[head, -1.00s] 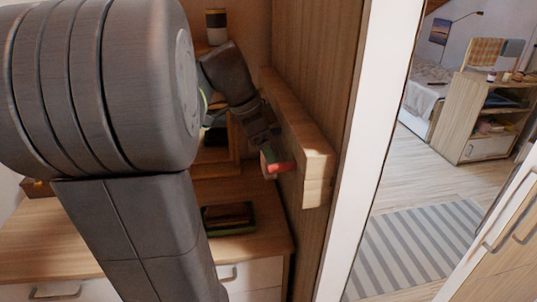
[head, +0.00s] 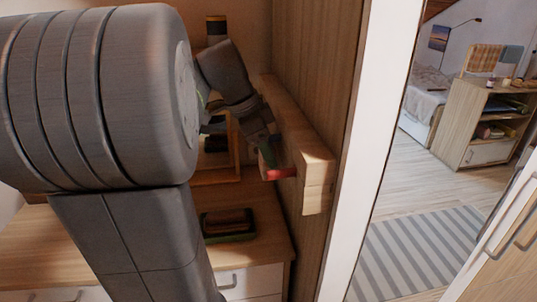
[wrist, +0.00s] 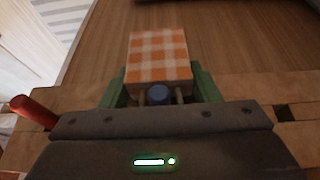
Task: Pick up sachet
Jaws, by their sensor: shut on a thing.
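The sachet (wrist: 158,58), an orange-and-white checked block, sits between the green fingers of my gripper (wrist: 160,88) in the wrist view. The fingers are shut on its sides. Two thin tan strands run down from its near edge, one on each side of a round blue peg end (wrist: 158,95). I cannot tell whether they loop around the peg. In the head view my gripper (head: 266,152) is at the wooden rail on the wall panel, and the sachet is hidden there.
The wooden rail (head: 318,190) carries a red peg (head: 281,174), also at left in the wrist view (wrist: 36,112). Below is a drawer cabinet with a dark tray (head: 228,224) on top. A white post (head: 366,150) stands right of the panel; striped rug and open floor lie beyond.

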